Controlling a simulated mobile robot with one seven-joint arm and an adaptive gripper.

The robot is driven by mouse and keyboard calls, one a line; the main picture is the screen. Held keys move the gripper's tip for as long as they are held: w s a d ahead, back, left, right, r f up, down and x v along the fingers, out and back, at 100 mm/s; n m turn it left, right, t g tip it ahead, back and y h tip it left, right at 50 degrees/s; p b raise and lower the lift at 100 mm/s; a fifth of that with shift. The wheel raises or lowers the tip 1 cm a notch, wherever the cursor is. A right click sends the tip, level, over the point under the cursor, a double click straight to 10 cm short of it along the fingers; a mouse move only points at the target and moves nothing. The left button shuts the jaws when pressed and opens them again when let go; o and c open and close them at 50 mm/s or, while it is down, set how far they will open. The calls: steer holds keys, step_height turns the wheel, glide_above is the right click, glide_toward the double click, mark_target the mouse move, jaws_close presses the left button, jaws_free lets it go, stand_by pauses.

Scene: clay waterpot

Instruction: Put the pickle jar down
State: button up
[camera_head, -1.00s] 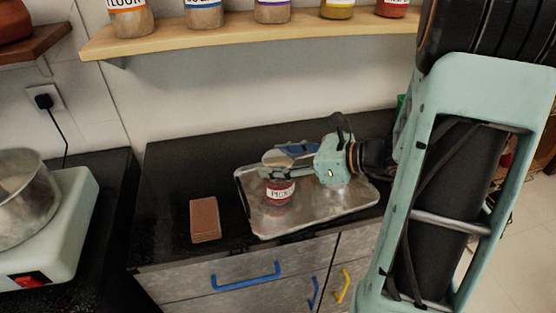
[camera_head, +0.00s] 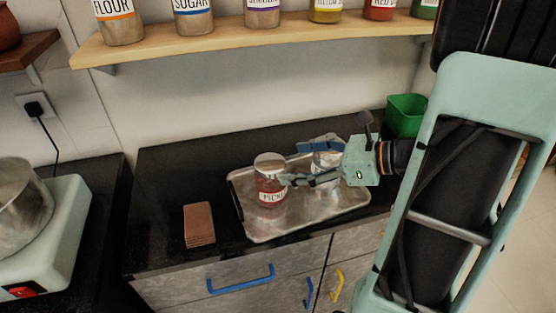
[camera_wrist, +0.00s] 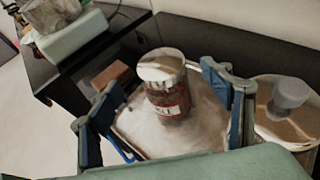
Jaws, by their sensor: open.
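The pickle jar (camera_head: 269,184) has a pale lid, red contents and a white label. It stands upright on the metal tray (camera_head: 262,229) on the dark counter. In the wrist view the jar (camera_wrist: 165,95) stands beyond and between the spread fingers. My gripper (camera_head: 311,163) is open and empty, to the right of the jar in the head view. In the wrist view my gripper (camera_wrist: 160,95) shows one blue-padded finger on each side. The near finger appears close to the jar's right side in the head view; I cannot tell whether it touches.
A brown stack (camera_head: 199,223) lies left of the tray. A green bin (camera_head: 405,115) is at the back right. A wooden shelf (camera_head: 270,42) with several jars runs above.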

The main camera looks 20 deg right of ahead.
steer(key=shift+v, duration=2.3)
